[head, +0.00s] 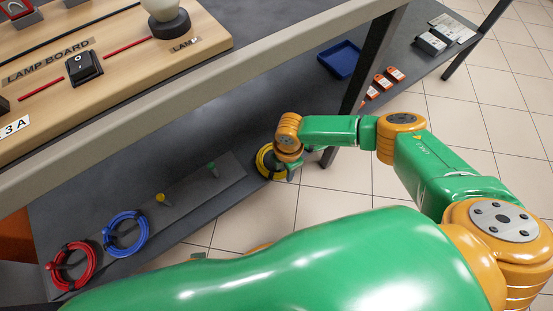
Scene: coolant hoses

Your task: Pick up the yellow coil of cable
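The yellow coil of cable (263,163) is low down near the front edge of the lower shelf, to the right of the dark strip. It is partly hidden behind my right wrist. My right gripper (292,172) is at the coil's right side, pointing down. Its fingertips are small and mostly hidden, so I cannot tell whether it is open, shut or holding the coil. I also cannot tell whether the coil touches the shelf. My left gripper is not in view.
The upper table's edge (215,92) overhangs the shelf. A dark leg (363,78) stands behind my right arm.

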